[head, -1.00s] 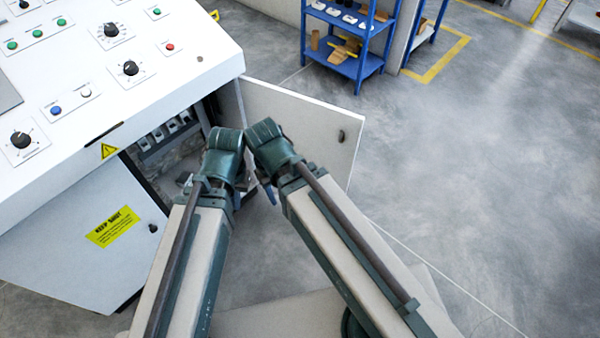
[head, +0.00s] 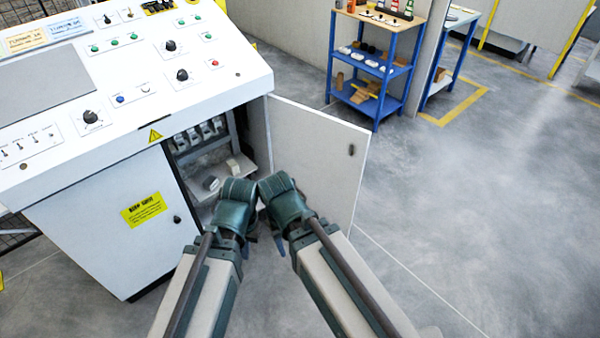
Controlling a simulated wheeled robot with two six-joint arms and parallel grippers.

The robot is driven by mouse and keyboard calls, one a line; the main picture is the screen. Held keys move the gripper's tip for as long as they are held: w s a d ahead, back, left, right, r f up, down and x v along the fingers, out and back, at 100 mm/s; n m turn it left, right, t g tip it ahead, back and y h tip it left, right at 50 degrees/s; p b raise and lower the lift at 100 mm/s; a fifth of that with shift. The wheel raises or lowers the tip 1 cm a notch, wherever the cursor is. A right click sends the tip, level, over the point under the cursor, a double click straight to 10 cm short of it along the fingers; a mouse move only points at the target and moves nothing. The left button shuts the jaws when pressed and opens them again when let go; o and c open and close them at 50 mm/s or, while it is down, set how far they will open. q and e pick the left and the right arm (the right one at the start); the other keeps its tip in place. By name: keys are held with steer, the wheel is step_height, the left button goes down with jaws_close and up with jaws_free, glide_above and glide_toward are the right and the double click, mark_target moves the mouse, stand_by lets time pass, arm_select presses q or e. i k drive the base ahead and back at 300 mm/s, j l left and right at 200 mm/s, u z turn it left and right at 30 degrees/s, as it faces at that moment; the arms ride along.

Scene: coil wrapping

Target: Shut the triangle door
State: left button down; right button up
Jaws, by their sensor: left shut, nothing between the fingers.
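The open white door (head: 315,155) of the console cabinet stands swung out to the right, with a small dark knob near its free edge. The cabinet opening (head: 205,150) shows switch-like parts inside. A yellow triangle sign (head: 155,135) is on the console edge above the opening's left side. My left gripper (head: 236,195) is in front of the opening, shut and empty; its fingertips are mostly hidden by its wrist. My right gripper (head: 282,200) is beside it, in front of the open door's lower part; its fingers are hidden. I cannot tell whether either touches anything.
A second cabinet door (head: 110,230) with a yellow label is left of the opening and looks shut. The sloped control panel (head: 130,75) with knobs and buttons lies above. A blue shelf unit (head: 375,70) stands behind right. Floor (head: 480,200) to the right is clear.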

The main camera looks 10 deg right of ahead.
mark_target(311, 145)
steer(key=u, duration=1.65)
steer(key=l+u, duration=0.2)
steer(key=k+l+u, duration=0.2)
steer(key=k+l, duration=0.2)
steer(key=l, duration=0.4)
steer(key=k+l, duration=0.2)
steer(key=l, duration=0.4)
steer(key=k+l, duration=0.15)
steer(key=l, duration=0.4)
steer(key=k+l, duration=0.2)
steer(key=l, duration=0.4)
steer(key=k+l, duration=0.2)
steer(key=l, duration=0.4)
steer(key=k+l, duration=0.2)
steer(key=l, duration=0.4)
steer(key=k+l, duration=0.2)
steer(key=l, duration=0.4)
steer(key=k+l, duration=0.15)
steer(key=l, duration=0.4)
steer(key=k+l+u, duration=0.15)
